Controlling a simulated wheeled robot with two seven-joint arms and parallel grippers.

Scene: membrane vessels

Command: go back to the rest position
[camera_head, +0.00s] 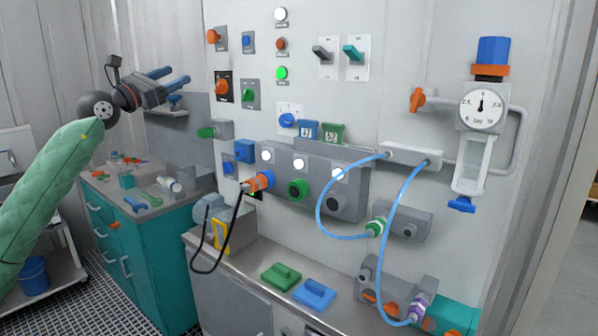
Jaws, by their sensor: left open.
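My left gripper (168,84) is in the upper left of the head view, at the end of my green-sleeved left arm. Its two blue fingers stand apart and point to the right, with nothing between them. It is in the air, above the teal cabinet and left of the control panel (390,100). It looks clear of the panel's switches. My right gripper does not show.
The teal cabinet (155,255) has small loose parts on its top. The panel carries knobs, a gauge (482,108) and blue hoses (322,222). A black cable (206,272) loops below it.

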